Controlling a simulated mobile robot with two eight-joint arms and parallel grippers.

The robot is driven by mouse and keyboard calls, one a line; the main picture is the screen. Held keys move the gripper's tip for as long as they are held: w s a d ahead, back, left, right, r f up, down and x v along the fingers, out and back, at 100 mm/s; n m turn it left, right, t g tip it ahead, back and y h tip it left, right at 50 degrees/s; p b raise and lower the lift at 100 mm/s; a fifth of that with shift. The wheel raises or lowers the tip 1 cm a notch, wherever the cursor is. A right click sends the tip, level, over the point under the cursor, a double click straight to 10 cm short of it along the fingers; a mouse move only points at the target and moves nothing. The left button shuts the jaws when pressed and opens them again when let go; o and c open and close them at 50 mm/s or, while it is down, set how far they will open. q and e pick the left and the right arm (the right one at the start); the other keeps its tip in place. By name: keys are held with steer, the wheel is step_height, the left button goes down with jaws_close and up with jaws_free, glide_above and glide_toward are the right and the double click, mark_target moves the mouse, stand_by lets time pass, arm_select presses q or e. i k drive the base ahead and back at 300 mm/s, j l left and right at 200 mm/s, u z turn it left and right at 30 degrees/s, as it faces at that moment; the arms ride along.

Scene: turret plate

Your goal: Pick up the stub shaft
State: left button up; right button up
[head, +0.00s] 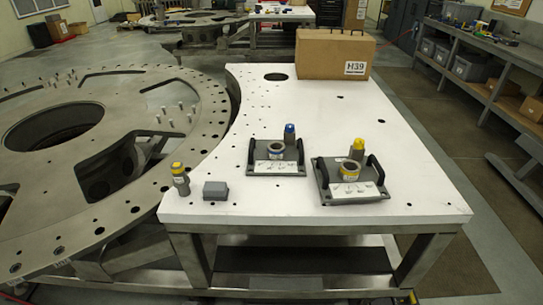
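Three short grey shaft-like pieces are in the head view, and I cannot tell which is the stub shaft. One with a yellow top (181,180) stands upright at the seam between the turret plate (130,215) and the white table. One with a blue top (290,135) stands at the back of the left dark tray (257,158). Another with a yellow top (357,149) stands at the back of the right dark tray (324,180). Each tray also holds a ring, at left (276,149) and right (349,171), and a white label. Neither gripper is in view.
A small grey box (216,190) lies near the table's front left corner. A brown case marked H39 (334,55) stands at the back of the white table (420,188). The table's middle and front strip are mostly clear. A shelf bench (480,45) with bins stands at right.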

mark_target(181, 182)
steer(key=u, duration=1.4)
